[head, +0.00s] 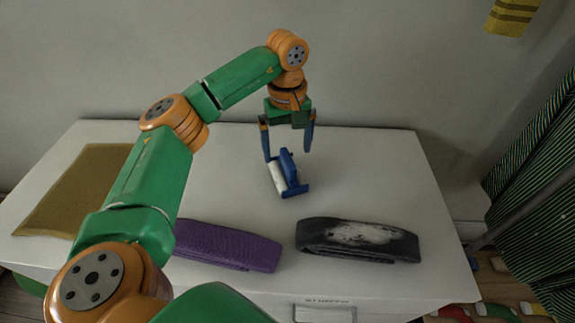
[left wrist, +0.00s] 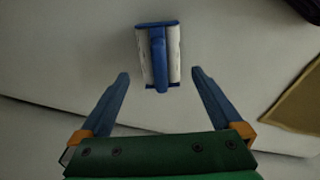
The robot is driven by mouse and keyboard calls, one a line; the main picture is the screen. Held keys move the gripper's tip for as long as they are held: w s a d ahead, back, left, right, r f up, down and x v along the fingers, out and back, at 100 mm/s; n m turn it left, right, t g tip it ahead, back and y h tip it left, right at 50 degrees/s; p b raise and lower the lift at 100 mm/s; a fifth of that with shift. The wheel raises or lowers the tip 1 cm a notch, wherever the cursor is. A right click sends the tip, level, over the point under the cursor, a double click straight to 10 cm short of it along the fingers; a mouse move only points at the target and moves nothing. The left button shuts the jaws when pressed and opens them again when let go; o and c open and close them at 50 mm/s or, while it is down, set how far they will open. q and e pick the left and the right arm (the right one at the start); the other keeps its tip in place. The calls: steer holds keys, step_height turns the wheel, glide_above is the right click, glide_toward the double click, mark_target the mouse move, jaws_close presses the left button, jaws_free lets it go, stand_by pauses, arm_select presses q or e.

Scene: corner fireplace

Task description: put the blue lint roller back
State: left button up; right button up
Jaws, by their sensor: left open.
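The blue lint roller (head: 288,174), with a white roll and a blue handle, lies on the white cabinet top (head: 235,190) toward the back middle. In the left wrist view the lint roller (left wrist: 158,55) is ahead of the fingertips, centred between them and not touching. My left gripper (head: 288,152) is open and empty, pointing down just above and behind the roller in the head view. It also shows open in the left wrist view (left wrist: 160,75). My right gripper is not in view.
A purple folded strap (head: 228,246) and a black, white-dusted folded strap (head: 358,240) lie along the front of the top. An olive cloth (head: 75,190) lies at the left. The wall (head: 380,60) rises behind. Striped fabric (head: 540,180) hangs at the right.

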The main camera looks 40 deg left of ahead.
arm_select(q)
step_height(320, 180, up, 5)
steer(key=shift+f, duration=0.2)
